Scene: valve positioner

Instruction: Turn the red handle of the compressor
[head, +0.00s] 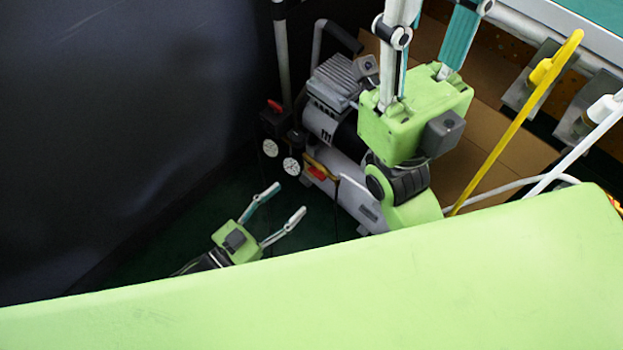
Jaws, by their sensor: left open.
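The grey compressor (345,165) stands on the dark floor, with its motor above the tank. A red handle (317,174) shows at the near end of the tank, by a yellow-orange part. A second red part (275,106) sits on the dark block above the gauges. My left gripper (288,200) is open and empty, below and left of the tank end, its fingers pointing up and right, apart from the red handle. My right gripper (430,40) is raised in front of the compressor and hides part of it; its fingertips are cut off by the top edge.
Two round gauges (291,166) hang left of the tank. A dark wall panel (120,110) fills the left. A yellow hose (515,125) and a white hose (575,150) run at the right. Dark floor (335,222) is free around my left gripper.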

